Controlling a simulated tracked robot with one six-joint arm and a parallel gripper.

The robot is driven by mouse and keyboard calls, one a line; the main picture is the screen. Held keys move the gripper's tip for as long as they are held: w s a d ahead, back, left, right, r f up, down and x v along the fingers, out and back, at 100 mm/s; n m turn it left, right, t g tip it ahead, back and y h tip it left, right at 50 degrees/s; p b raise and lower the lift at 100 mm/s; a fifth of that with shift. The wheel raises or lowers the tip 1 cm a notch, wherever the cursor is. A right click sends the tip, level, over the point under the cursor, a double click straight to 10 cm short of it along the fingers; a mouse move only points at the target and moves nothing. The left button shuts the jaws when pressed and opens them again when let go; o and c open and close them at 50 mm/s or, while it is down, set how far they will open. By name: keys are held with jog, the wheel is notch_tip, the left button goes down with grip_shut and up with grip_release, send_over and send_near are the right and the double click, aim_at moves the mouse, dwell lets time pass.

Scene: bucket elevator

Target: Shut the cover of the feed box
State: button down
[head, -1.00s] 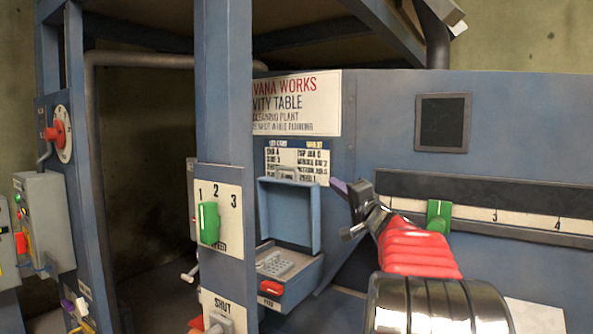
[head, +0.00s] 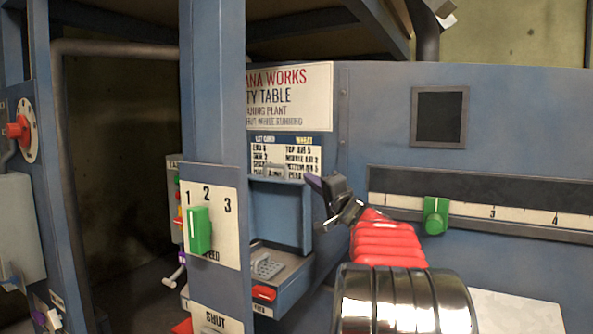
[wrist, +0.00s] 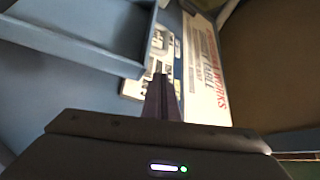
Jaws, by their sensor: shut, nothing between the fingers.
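The feed box (head: 290,285) is a blue box on the machine wall, partly hidden behind a blue post. Its cover (head: 280,215) stands open and upright at the back, hollow side facing out. A grey grated piece (head: 267,267) shows inside the box, and a red catch (head: 263,293) is on its front. My gripper (head: 315,182) is shut and empty, its tip by the cover's upper right corner; I cannot tell if they touch. In the wrist view the cover (wrist: 85,35) lies upper left of the shut fingers (wrist: 161,97).
The blue post (head: 213,120) stands left of the box, carrying a numbered plate with a green lever (head: 199,230). A scale with a green slider (head: 435,215) runs along the wall at right. A white sign (head: 290,98) and a settings chart (head: 286,153) are above the cover.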

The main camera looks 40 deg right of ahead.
aim_at(295, 179)
jog(key=shift+w, duration=0.1)
jog(key=shift+x, duration=4.85)
jog(key=shift+d, duration=0.1)
